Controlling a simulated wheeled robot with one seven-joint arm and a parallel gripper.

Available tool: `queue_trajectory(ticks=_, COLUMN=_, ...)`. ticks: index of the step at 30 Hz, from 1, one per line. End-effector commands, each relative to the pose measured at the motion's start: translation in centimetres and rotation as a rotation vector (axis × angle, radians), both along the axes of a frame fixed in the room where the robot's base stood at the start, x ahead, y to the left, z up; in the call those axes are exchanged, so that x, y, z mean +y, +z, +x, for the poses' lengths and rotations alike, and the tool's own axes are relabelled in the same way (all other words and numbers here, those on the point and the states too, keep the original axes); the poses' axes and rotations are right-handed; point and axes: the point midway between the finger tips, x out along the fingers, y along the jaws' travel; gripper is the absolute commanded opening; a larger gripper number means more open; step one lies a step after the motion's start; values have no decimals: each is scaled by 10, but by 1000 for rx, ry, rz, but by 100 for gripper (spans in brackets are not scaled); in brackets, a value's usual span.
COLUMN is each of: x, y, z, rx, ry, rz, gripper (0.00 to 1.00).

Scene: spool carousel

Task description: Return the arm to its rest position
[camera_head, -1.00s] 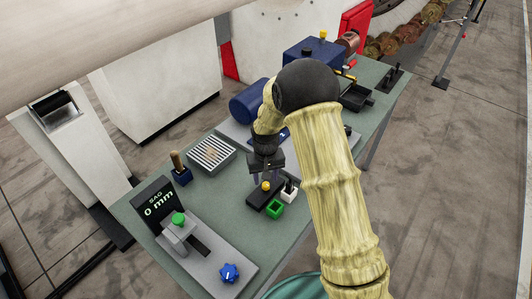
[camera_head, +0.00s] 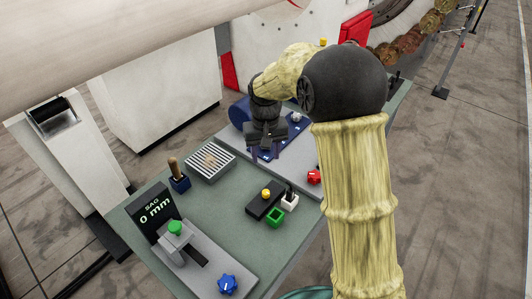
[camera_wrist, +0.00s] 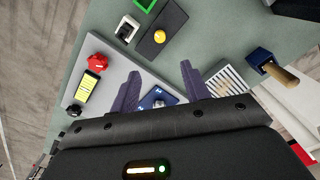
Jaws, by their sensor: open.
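My gripper (camera_head: 265,152) hangs above the grey plate in the middle of the bench in the head view. Its two dark fingers are apart with nothing between them, and they also show in the wrist view (camera_wrist: 160,88). My yellowish arm reaches over the right part of the bench and hides what lies behind it. Below and beyond the fingers is a blue panel (camera_wrist: 152,98) on the grey plate (camera_wrist: 108,80). The fingers appear clear of the surface.
White cabinets stand left.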

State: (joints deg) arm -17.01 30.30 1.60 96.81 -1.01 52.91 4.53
Motion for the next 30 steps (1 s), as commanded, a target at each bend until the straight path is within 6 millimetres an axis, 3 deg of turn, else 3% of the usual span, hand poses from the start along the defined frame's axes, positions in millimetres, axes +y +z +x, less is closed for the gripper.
queue_trajectory(ticks=10, x=-1, y=0, z=-1, rx=-2, ry=-2, rz=0, gripper=47)
queue_trajectory(ticks=14, x=-15, y=2, z=-8, rx=-15, ry=-20, rz=4, gripper=47)
queue_trajectory(ticks=20, x=-61, y=7, z=-46, rx=-68, ry=-79, rz=17, gripper=47)
queue_trajectory(ticks=30, x=-134, y=3, z=-145, rx=-187, ry=-202, rz=29, gripper=47)
